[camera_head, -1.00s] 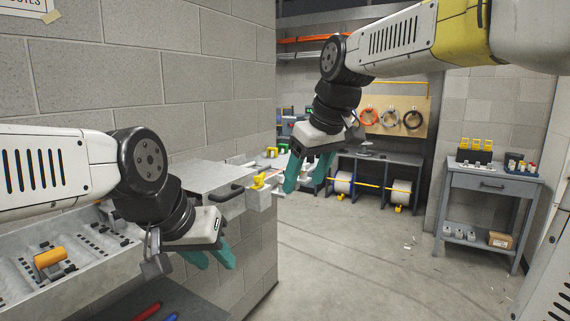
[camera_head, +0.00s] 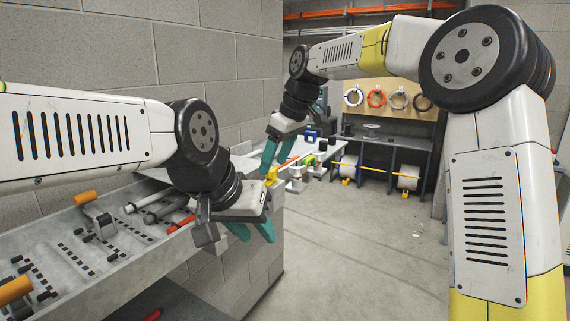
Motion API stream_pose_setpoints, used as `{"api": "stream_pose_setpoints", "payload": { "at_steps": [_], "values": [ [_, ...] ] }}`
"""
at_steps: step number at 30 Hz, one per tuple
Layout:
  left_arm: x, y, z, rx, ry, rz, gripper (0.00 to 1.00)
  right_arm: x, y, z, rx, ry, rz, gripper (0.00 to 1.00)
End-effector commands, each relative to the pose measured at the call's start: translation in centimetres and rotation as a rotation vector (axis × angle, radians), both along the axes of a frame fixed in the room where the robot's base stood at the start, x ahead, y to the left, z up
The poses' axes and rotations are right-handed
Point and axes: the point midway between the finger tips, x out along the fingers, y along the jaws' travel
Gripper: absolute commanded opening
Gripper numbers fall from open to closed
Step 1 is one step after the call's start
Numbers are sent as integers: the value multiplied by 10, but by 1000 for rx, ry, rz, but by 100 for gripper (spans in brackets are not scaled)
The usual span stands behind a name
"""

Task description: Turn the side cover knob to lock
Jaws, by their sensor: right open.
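The yellow knob (camera_head: 271,175) shows at the far end of the grey unit along the wall, small and partly crowded by my grippers. The cover it belongs to is mostly hidden behind my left arm, so I cannot tell the knob's lock position. My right gripper (camera_head: 276,157) is open, with its teal fingers pointing down just above the knob; I cannot tell if they touch it. My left gripper (camera_head: 252,231) is lower and nearer, with its teal fingers apart and nothing between them, in front of the unit's edge.
A grey tray (camera_head: 150,262) with orange-handled levers (camera_head: 86,197) and grey cylinders runs along the wall at left. A grey bench with cable spools (camera_head: 408,176) stands at the back, under a board of cable coils. The concrete floor at centre right is clear.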

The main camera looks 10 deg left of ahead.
Motion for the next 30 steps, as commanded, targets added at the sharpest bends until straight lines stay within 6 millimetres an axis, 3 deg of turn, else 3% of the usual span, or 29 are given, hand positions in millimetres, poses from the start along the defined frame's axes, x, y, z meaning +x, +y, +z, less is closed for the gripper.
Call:
{"api": "stream_pose_setpoints", "payload": {
  "at_steps": [5,13,22,23,30],
  "values": [
    [0,0,0,0,0,0,36,2,5,-12,0,0,-1,65],
    [0,0,0,0,0,0,36,2,5,-14,0,-1,-1,65],
    [0,0,0,0,0,0,36,2,5,-13,0,-1,-1,7],
    [0,0,0,0,0,0,36,2,5,-13,0,-1,-1,3],
    [0,0,0,0,0,0,36,2,5,-13,0,0,-26,3]
  ]
}}
